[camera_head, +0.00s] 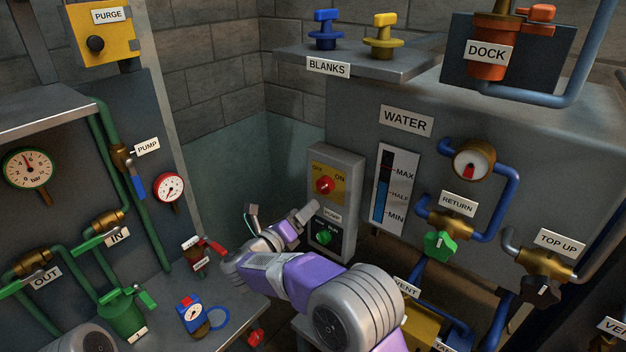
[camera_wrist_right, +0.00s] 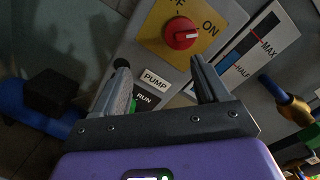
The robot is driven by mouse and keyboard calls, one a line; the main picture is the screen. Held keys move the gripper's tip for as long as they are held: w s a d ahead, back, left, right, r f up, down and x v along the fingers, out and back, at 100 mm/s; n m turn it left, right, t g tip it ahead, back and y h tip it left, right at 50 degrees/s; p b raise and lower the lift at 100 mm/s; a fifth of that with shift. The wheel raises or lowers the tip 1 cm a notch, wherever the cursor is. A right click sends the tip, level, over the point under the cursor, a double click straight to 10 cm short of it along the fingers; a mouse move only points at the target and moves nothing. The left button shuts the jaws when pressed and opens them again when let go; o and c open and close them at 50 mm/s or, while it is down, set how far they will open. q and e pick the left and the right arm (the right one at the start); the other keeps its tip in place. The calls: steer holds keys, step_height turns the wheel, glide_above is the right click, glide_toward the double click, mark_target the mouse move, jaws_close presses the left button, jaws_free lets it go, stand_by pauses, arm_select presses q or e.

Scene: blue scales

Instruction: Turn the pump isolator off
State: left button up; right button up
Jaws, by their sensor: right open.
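The pump isolator is a red round knob (camera_head: 325,185) on a yellow plate marked OFF and ON, at the top of a grey box (camera_head: 347,185). In the right wrist view the knob (camera_wrist_right: 181,33) lies beyond the fingertips, and its white mark points toward the ON side. My right gripper (camera_head: 282,208) is open and empty, to the left of the box in the head view. In the right wrist view its fingers (camera_wrist_right: 160,62) are spread apart, with the PUMP label between them. The knob is apart from both fingers. My left gripper is not in view.
A green RUN button (camera_head: 324,237) sits below the knob on the same box. The WATER gauge (camera_head: 390,187) and blue pipes stand to the right. A panel with green pipes and dials (camera_head: 168,187) is at the left. A bench (camera_head: 240,299) with small items lies below.

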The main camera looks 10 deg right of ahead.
mark_target(321, 190)
steer(key=w+d+r+m, duration=0.1)
steer(key=d, duration=0.1)
steer(key=w+d+r+m, duration=0.1)
steer(key=w+d+r+m+g+h+p, duration=0.1)
steer(key=d, duration=0.1)
steer(key=shift+w+d, duration=0.3)
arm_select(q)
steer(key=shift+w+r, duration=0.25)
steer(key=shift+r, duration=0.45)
arm_select(e)
steer(key=c, duration=1.1)
steer(key=shift+o, duration=0.2)
